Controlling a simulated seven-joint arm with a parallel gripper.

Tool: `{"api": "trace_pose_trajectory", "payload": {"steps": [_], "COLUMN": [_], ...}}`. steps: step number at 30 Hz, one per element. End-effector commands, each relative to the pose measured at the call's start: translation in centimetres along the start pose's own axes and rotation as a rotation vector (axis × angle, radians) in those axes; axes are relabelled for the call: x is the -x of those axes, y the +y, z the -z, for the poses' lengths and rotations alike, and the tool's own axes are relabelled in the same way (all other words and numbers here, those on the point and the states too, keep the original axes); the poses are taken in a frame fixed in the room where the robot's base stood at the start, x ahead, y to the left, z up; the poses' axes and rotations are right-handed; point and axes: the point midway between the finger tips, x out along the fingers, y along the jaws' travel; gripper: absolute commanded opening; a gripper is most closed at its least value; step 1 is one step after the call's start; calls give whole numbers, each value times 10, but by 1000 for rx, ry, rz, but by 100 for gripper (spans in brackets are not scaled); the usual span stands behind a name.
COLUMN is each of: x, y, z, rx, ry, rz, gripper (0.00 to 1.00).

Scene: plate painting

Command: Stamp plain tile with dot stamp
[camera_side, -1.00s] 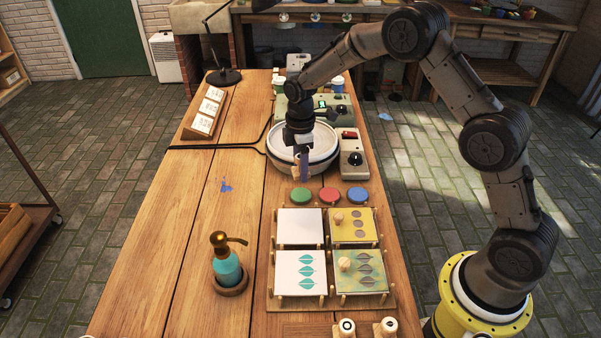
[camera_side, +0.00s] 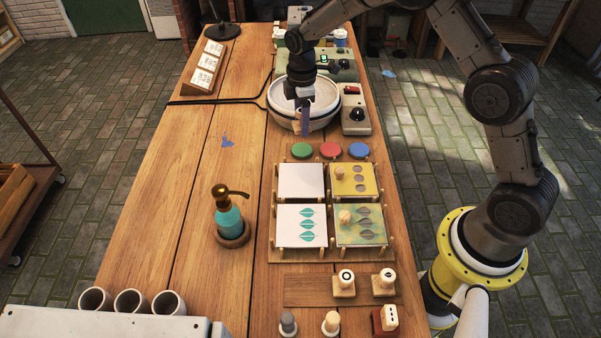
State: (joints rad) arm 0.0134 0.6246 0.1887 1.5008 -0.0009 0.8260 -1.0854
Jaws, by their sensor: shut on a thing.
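A plain white tile (camera_side: 300,181) lies in the upper left place of the wooden pegged rack (camera_side: 290,256). A stamp with a ring mark on its top (camera_side: 346,276) and another with a dark leaf-like mark (camera_side: 384,276) stand on a board at the front; which is the dot stamp is not certain. A white block with dots on a red base (camera_side: 390,317) stands nearer the camera. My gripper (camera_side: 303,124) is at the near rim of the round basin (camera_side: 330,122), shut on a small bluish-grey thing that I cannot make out.
Green (camera_side: 302,150), red (camera_side: 330,150) and blue (camera_side: 358,150) discs lie behind the rack. Beside the plain tile is a yellow dotted plate (camera_side: 368,172); in front are a leaf tile (camera_side: 286,238) and leaf plate (camera_side: 345,240). A teal bottle (camera_side: 229,222) stands left.

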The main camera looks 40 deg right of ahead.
Motion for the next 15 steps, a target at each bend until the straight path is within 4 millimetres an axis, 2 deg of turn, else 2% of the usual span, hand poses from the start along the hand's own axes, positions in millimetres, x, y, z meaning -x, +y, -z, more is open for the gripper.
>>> {"api": "trace_pose_trajectory", "payload": {"steps": [2, 4, 12, 15], "x": [-3, -5, 12, 19], "y": [-2, -14, -92, -112], "z": [-1, -4, 21, 29], "rx": [-32, -67, -63, -31], "ry": [0, -5, -10, -8], "rz": [0, 9, 13, 10], "gripper": [20, 20, 20, 20]}}
